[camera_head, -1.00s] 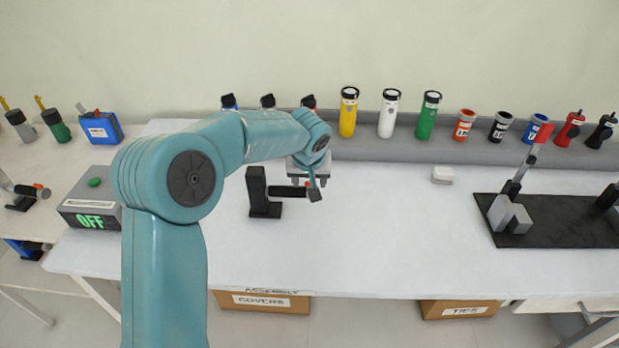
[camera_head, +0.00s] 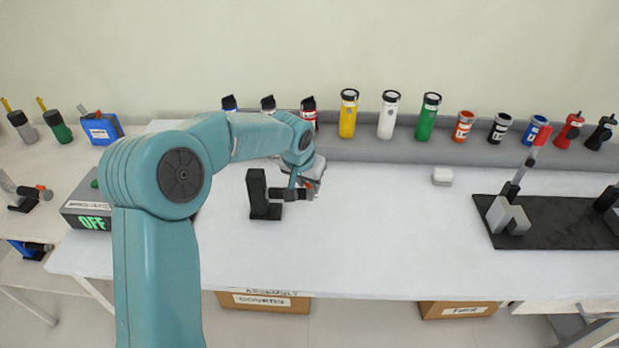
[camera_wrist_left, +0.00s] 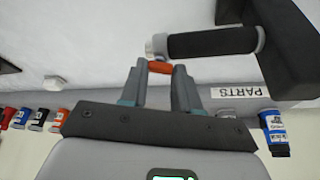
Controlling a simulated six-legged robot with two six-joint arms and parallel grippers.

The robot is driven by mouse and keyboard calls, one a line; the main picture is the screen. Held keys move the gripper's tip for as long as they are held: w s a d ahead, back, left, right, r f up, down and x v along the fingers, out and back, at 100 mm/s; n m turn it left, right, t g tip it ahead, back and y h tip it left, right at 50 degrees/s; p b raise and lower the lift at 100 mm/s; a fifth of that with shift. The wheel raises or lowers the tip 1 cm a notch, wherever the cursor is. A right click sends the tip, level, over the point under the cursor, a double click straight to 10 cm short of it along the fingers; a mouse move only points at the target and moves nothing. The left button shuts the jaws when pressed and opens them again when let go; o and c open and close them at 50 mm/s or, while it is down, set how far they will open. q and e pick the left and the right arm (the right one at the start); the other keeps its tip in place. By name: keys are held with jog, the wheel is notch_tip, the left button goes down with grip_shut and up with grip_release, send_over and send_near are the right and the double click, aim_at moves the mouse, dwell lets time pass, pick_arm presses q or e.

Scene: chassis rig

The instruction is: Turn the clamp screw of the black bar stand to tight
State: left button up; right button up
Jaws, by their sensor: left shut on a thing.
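The black bar stand (camera_head: 257,192) stands upright on the white bench, with its bar pointing right. In the left wrist view the stand (camera_wrist_left: 285,50) is at upper right. Its dark bar (camera_wrist_left: 210,42) ends in a pale metal piece (camera_wrist_left: 155,46) beside the orange grip of the clamp screw (camera_wrist_left: 160,67). My left gripper (camera_head: 309,188) is at the bar's free end. In the wrist view the left gripper (camera_wrist_left: 160,72) has its two fingertips shut on the orange grip, one on each side. My right gripper is not in view.
A grey box (camera_head: 90,208) reading OFF stands left of the stand. Several bottles and cups line the grey back ledge (camera_head: 400,150). A black plate with fixtures (camera_head: 560,235) lies at right. The bench (camera_head: 380,245) is clear between stand and plate.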

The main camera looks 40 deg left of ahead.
pick_arm(q)
jog(key=m, duration=0.1)
jog(key=m+h+p, duration=0.1)
jog(key=shift+a+r+m, duration=0.1)
jog(key=shift+a+m, duration=0.1)
jog(key=shift+m, duration=0.2)
jog(key=shift+m+h, duration=0.4)
jog(key=shift+m, duration=0.5)
jog(key=m+h, duration=0.1)
jog(key=m, duration=0.3)
jog(key=shift+w+a+m+g+h, duration=0.2)
jog(key=shift+m+g+h, duration=0.1)
jog(key=shift+g+h, duration=0.1)
jog(key=shift+a+m+g+h+p, duration=0.15)
jog(key=shift+m+g+h, duration=0.2)
jog(key=shift+m, duration=0.7)
jog(key=shift+m+g+h+p, duration=0.15)
jog(key=shift+m+g+h, duration=0.15)
jog(key=shift+m, duration=0.75)
jog(key=o, duration=1.1)
jog(key=shift+c, duration=0.2)
jog(key=p+v, duration=0.1)
jog(key=v, duration=1.5)
